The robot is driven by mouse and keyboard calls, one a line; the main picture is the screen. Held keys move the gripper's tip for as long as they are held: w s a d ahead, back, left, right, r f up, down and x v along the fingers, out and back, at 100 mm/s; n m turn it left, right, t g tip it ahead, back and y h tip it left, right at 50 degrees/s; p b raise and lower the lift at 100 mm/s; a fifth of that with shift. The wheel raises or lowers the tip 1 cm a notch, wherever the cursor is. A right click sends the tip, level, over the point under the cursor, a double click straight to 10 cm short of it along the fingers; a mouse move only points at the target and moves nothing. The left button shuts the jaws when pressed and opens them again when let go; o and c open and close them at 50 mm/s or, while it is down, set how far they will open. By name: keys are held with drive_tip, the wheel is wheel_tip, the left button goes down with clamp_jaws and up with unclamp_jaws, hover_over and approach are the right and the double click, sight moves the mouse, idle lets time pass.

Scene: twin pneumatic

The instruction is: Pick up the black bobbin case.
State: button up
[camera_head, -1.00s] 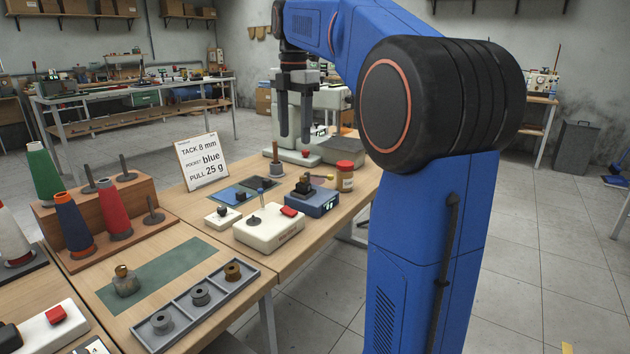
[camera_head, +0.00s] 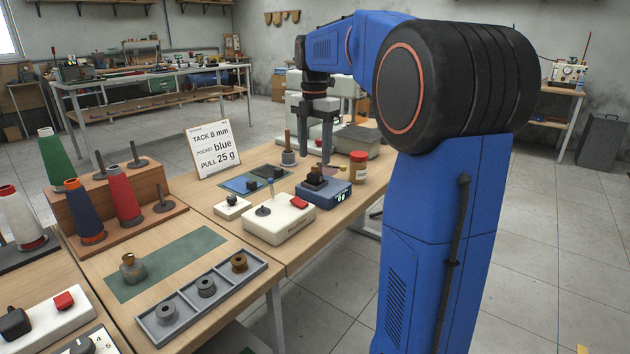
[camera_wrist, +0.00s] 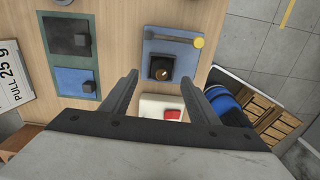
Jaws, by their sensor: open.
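In the wrist view the black piece (camera_wrist: 159,68) shows from above, on the grey-blue scale (camera_wrist: 180,50). My gripper (camera_head: 316,157) points down above the scale, its fingers apart and empty. In the wrist view my gripper (camera_wrist: 160,75) has one finger on either side of the black piece in the picture, with nothing between them. The fingertips are above it and do not appear to touch it.
A white device with a red button (camera_head: 278,219) stands left of the scale. A jar with a red lid (camera_head: 358,167) stands just right of it. Blue and dark pads with small black blocks (camera_head: 252,184) lie behind. A spindle (camera_head: 288,150) stands near my gripper.

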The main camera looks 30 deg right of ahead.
sight(315, 167)
drive_tip(key=shift+s+f, duration=0.15)
drive_tip(key=shift+f, duration=2.9)
drive_tip(key=c, duration=1.2)
